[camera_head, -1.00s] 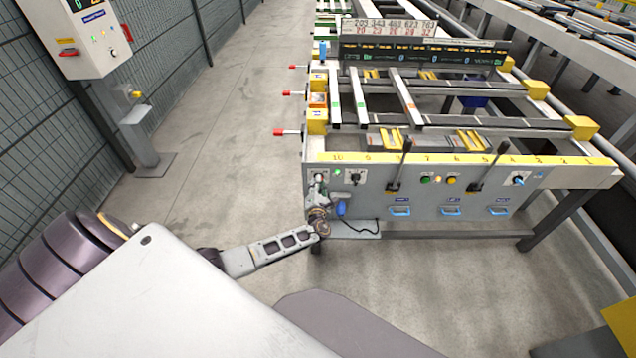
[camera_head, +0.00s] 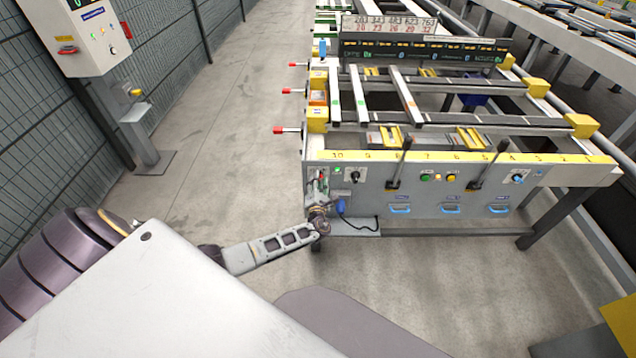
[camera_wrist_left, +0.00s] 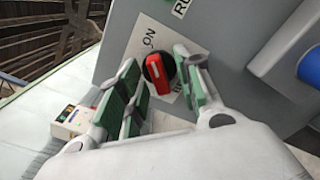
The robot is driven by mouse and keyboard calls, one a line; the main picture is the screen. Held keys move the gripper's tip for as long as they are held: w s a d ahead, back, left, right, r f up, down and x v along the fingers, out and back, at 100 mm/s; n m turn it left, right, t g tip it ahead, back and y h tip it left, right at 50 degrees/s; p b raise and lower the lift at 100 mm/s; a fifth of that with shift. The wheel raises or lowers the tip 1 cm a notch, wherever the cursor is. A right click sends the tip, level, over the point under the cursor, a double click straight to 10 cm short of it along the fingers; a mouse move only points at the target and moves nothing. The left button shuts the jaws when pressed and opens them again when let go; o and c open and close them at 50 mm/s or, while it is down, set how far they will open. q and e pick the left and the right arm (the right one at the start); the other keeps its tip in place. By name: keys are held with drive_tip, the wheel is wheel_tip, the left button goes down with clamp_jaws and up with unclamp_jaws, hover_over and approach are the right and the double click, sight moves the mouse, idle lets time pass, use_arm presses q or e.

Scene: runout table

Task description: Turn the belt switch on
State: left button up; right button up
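The belt switch (camera_wrist_left: 158,74) is a red knob on a black round base in the left wrist view. It sits on a white label marked ON, on the grey panel. My left gripper (camera_wrist_left: 157,65) is open, with one finger on each side of the red knob; the right-hand finger is very close to it, and I cannot tell if it touches. In the head view my left gripper (camera_head: 318,188) is at the left end of the front panel (camera_head: 450,208) and partly covers the switch there. My right gripper is not in view.
Near the switch are a black selector (camera_head: 355,177) and a blue part (camera_head: 341,207). Levers, green and yellow buttons and blue handles line the panel further right. A control box (camera_head: 85,40) stands at the left by the fence. The floor between is clear.

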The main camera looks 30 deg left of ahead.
use_arm(q)
drive_tip(key=v, duration=1.2)
idle(0.4)
drive_tip(key=shift+a, duration=0.1)
idle(0.5)
